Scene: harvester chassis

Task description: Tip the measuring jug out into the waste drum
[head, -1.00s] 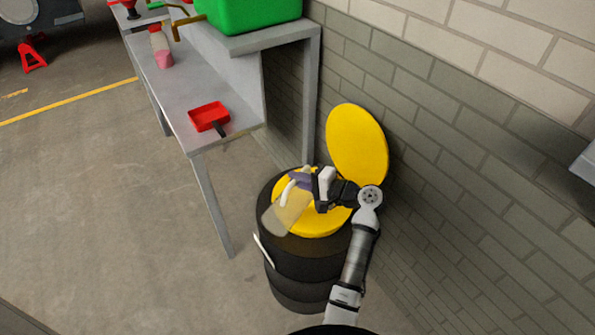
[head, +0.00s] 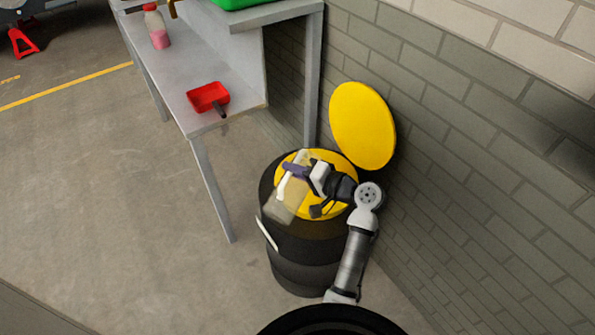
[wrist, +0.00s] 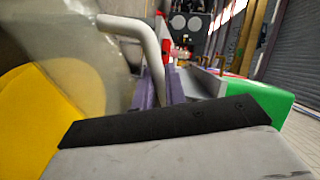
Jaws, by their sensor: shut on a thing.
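The waste drum (head: 300,262) is black with a yellow top (head: 338,208), and stands by the brick wall. A round yellow lid (head: 362,125) stands upright behind it. The clear measuring jug (head: 286,203) is over the drum's top, tilted, in the head view. In the wrist view the jug (wrist: 75,45) fills the upper left, with its pale handle (wrist: 150,45) in front of my gripper. My gripper (head: 296,172) is shut on the jug's handle, with purple fingers that also show in the wrist view (wrist: 165,95). Whether the jug holds anything is unclear.
A grey bench (head: 185,75) stands left of the drum, with a red dustpan-like tray (head: 208,97) and a bottle with pink contents (head: 157,28) on it. A green crate (head: 238,3) sits on the raised shelf. The brick wall (head: 480,150) is close on the right.

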